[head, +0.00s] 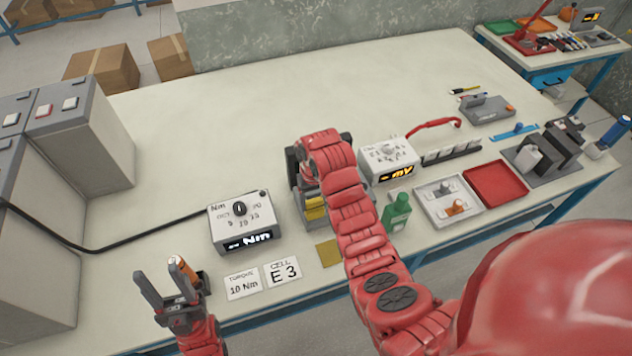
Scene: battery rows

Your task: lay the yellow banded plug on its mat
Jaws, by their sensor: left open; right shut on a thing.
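My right gripper (308,180) is over the middle of the bench, shut, and largely hidden by its own red wrist. A yellow piece (315,208), which I take to be the yellow banded plug, shows at its fingers, beside a grey part; its bands and ends are hidden. A flat yellow mat (328,253) lies nearer the front edge, just below the gripper in the picture, partly covered by my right forearm. The visible part of the mat is bare. My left gripper (159,267) is open and empty at the front left, fingers pointing up.
A torque box (240,228) and cards "10 Nm" (242,284) and "E 3" (282,272) lie left of the mat. An orange-handled tool (184,269) stands behind my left gripper. A meter (388,160), green bottle (396,212) and red tray (495,185) stand to the right.

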